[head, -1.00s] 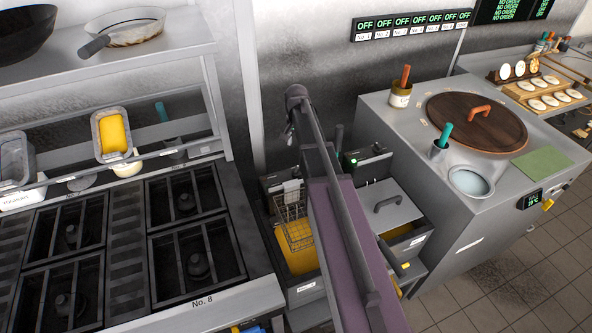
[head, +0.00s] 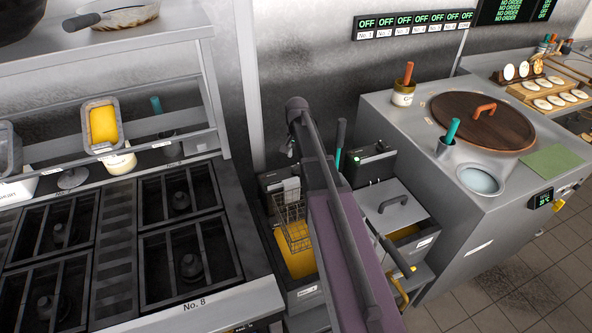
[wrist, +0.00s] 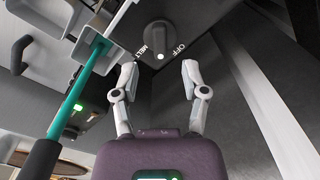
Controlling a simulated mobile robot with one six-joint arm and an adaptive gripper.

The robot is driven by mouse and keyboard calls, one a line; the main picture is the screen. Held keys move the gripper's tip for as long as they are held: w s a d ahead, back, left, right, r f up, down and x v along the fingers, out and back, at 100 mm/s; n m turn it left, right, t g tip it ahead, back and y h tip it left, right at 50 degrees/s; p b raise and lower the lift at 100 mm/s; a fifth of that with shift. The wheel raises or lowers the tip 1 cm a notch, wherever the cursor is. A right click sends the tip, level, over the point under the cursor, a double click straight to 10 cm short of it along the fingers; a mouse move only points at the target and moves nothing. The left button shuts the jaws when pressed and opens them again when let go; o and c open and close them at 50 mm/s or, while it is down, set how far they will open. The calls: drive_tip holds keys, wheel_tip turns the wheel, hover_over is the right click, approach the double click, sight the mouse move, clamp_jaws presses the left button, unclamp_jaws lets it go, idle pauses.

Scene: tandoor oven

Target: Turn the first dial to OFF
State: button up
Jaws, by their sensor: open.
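In the wrist view, a dark round dial (wrist: 158,38) sits on a grey panel just beyond my gripper, with a white dot on its lower rim. The labels MELT and OFF are printed either side of that dot. My gripper (wrist: 159,72) is open and empty, its two pale fingers spread below the dial and apart from it in the picture. In the head view my arm crosses the fryer area. My gripper and the dial cannot be made out there.
A teal rod (wrist: 84,80) with a black handle stands left of my gripper. In the head view a fryer basket (head: 291,225) is left of my arm, a lidded unit (head: 395,203) right of it. A stove (head: 120,245) is at left, the tandoor counter (head: 390,115) at right.

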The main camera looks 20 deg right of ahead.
sight(297, 166)
drive_tip(key=shift+f+b, duration=2.25)
drive_tip(key=shift+f, duration=0.3)
